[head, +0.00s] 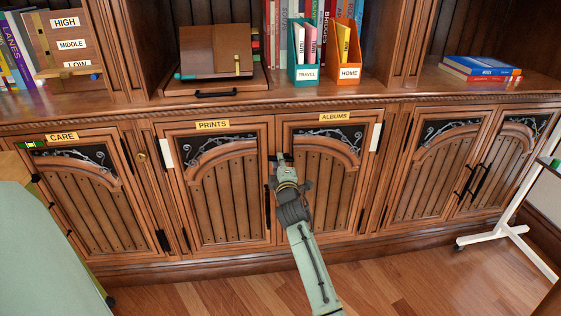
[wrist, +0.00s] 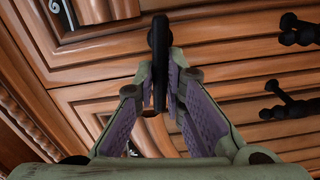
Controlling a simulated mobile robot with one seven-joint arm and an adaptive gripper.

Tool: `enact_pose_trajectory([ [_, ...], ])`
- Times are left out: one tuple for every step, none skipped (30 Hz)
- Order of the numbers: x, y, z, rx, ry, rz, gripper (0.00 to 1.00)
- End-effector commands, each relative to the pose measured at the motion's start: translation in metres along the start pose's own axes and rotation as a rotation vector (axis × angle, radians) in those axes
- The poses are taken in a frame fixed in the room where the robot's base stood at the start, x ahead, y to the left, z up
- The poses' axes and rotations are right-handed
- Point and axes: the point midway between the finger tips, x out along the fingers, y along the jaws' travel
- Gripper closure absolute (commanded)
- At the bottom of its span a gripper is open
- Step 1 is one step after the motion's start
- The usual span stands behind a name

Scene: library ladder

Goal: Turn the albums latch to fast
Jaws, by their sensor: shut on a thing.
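The albums door (head: 320,190) is the wooden cupboard door under the yellow ALBUMS label (head: 333,117), and it looks closed. A black latch lever (wrist: 158,35) stands between my finger pads in the wrist view. My gripper (head: 285,170) is at the upper left edge of the albums door, beside the prints door (head: 228,195). In the wrist view my gripper (wrist: 162,75) is closed on the latch lever. The gripper hides much of the latch in the head view, and I cannot read a fast mark.
Black knobs and handles (wrist: 290,105) stick out at the right in the wrist view. The shelf above holds a brown box (head: 215,50), the TRAVEL (head: 306,75) and HOME (head: 349,73) book holders. A white-legged stand (head: 500,235) is at the right. The wooden floor (head: 400,275) is clear.

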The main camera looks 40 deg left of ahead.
Motion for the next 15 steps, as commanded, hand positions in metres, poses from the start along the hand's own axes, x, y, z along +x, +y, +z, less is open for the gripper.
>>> enact_pose_trajectory([
  [0.0000,-0.0008,0.0003,-0.030,0.000,-0.001,1.00],
  [0.0000,-0.0011,0.0003,-0.046,0.000,-0.001,1.00],
  [0.0000,-0.0016,0.0004,-0.068,0.000,0.000,1.00],
  [0.0000,-0.0020,0.0004,-0.084,0.000,0.000,1.00],
  [0.0000,-0.0023,0.0005,-0.097,0.000,0.000,1.00],
  [0.0000,-0.0026,0.0006,-0.113,0.000,0.000,1.00],
  [0.0001,-0.0028,0.0007,-0.124,0.000,0.000,1.00],
  [0.0001,-0.0031,0.0006,-0.134,0.000,0.000,1.00],
  [0.0001,-0.0035,0.0004,-0.146,0.000,0.000,1.00],
  [0.0001,-0.0037,0.0002,-0.154,0.001,0.000,1.00],
  [0.0001,-0.0040,0.0000,-0.160,0.001,0.000,1.00],
  [0.0002,-0.0042,-0.0001,-0.168,0.001,0.000,1.00],
  [0.0002,-0.0043,0.0000,-0.172,0.001,0.001,1.00],
  [0.0002,-0.0044,0.0000,-0.176,0.001,0.001,1.00],
  [0.0002,-0.0045,0.0000,-0.180,0.001,0.001,1.00],
])
